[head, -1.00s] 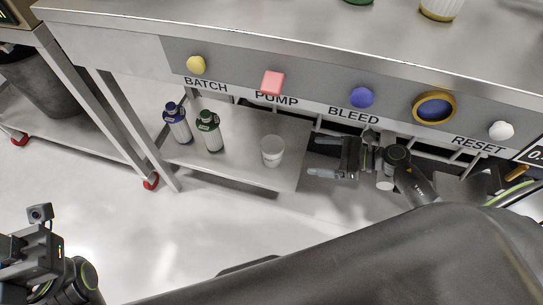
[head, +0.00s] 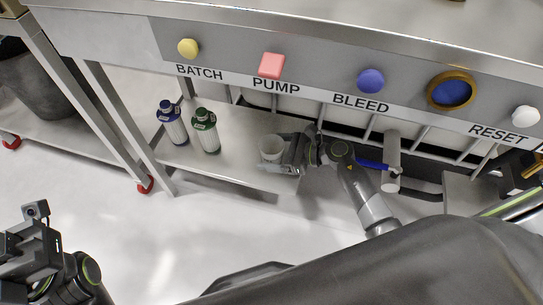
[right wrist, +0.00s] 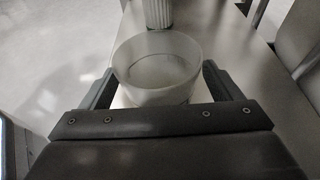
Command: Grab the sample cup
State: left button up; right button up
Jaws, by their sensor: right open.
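The sample cup (head: 271,148), a white open-topped cup, stands upright on the lower shelf in the head view. My right gripper (head: 280,155) is at the cup's right side, low over the shelf. In the right wrist view the cup (right wrist: 158,68) sits between the two open fingers of my right gripper (right wrist: 158,85), one on each side. The cup's lower part is hidden behind the gripper body there. I cannot tell whether the fingers touch the cup. My left gripper (head: 25,255) is at the lower left, far from the cup; its jaws are unclear.
A blue-capped bottle (head: 172,124) and a green-capped bottle (head: 206,131) stand left of the cup on the lower shelf (head: 235,160). Above is a panel with a yellow knob (head: 188,48), a red button (head: 271,66) and a blue knob (head: 370,80). A table leg (head: 120,130) stands left.

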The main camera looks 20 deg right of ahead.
jog(key=shift+w+a, duration=0.1)
jog(key=c, duration=1.1)
jog(key=shift+o, duration=0.2)
